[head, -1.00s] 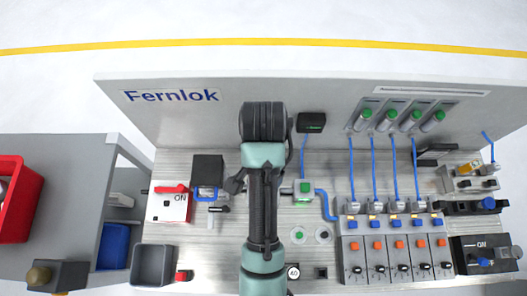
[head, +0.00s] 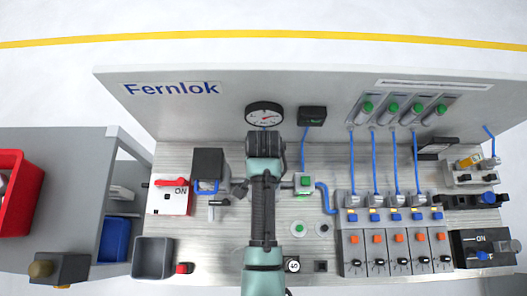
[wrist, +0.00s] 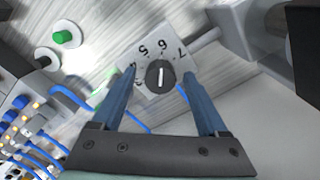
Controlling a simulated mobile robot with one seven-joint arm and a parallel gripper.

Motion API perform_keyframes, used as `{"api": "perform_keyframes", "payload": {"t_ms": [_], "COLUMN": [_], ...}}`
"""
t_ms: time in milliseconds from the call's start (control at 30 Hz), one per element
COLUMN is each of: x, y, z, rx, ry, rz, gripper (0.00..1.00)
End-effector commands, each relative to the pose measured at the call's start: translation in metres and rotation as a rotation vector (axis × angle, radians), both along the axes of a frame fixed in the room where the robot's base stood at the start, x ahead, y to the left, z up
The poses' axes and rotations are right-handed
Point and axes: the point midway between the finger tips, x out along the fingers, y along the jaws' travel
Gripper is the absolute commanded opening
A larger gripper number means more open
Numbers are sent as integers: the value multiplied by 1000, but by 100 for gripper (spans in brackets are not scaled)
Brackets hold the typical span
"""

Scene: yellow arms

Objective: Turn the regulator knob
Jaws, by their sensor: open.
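The regulator knob (wrist: 160,77) is dark and round with a white pointer line, on a pale square dial plate (wrist: 150,48) with numbers, several of them readable. The pointer runs nearly along the picture's vertical. My gripper (wrist: 160,72) is open, its two blue fingers on either side of the knob in the wrist view. I cannot tell whether they touch it or how far above it they are. In the head view my arm covers the middle of the bench, and I cannot make out the knob or the fingertips there.
A round gauge (head: 264,113) is on the back panel above my arm. A box with a green button (head: 304,182) stands close right of the arm. A dark block (head: 208,163) and a red-handled switch (head: 172,197) stand left. Valves with blue hoses (head: 374,170) fill the right.

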Motion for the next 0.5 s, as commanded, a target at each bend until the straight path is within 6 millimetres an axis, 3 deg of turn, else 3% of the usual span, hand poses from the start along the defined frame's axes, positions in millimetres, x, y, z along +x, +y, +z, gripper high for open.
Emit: {"api": "perform_keyframes", "payload": {"t_ms": [300, 500], "x": [0, 0], "y": [0, 0], "z": [-2, -2], "rx": [0, 0], "ry": [0, 0], "rz": [0, 0], "gripper": [76, 42]}}
